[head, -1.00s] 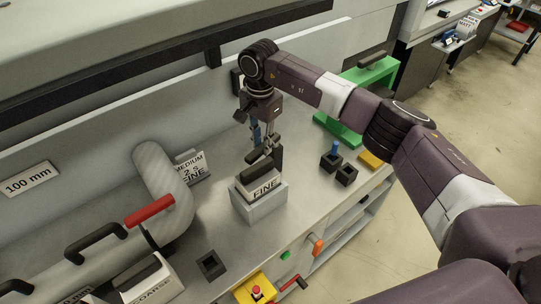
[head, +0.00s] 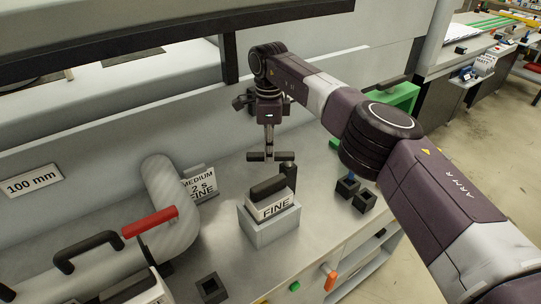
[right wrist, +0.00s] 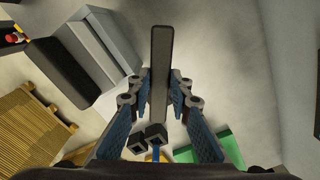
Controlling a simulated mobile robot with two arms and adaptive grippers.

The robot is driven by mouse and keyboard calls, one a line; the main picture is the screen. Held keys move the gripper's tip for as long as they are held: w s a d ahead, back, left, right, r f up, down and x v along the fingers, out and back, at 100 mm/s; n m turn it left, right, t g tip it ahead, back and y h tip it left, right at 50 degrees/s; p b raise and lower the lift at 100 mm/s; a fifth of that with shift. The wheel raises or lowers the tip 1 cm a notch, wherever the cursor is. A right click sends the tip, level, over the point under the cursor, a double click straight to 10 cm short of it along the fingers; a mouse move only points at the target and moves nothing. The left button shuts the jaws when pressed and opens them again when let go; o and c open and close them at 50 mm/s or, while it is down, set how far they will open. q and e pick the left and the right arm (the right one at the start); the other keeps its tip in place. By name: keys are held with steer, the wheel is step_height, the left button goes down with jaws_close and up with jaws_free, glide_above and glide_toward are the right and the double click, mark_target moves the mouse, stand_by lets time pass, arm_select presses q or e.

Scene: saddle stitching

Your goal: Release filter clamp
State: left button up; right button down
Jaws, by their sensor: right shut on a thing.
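My right gripper (head: 269,150) points down behind the block marked FINE (head: 275,208). It is shut on a dark grey bar (head: 258,157), which also shows lengthwise between the fingers in the right wrist view (right wrist: 160,70). A short black post (head: 288,172) stands just below the bar's right end; I cannot tell whether they are joined. The FINE block has a black top and sits on a grey base (head: 268,233). A red handle (head: 149,221) is by the grey bent pipe (head: 172,205). I cannot tell which part is the filter clamp. My left gripper is not in view.
Black sockets (head: 347,188) lie to the right, near a green stand (head: 402,97). Another black socket (head: 211,288) is at the front. Bare bench (head: 232,178) lies left of the FINE block.

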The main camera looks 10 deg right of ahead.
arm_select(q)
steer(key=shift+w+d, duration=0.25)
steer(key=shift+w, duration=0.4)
arm_select(e)
steer(key=shift+w+d+r+m, duration=0.1)
steer(key=shift+w+m, duration=0.35)
steer(key=shift+m, duration=0.4)
steer(key=shift+w+d+m, duration=0.1)
steer(key=shift+w+m, duration=0.3)
steer(key=shift+m, duration=0.45)
steer(key=c, duration=1.8)
jaws_free()
steer(key=shift+o, duration=0.2)
step_height(320, 180, up, 7)
steer(key=shift+r, duration=0.2)
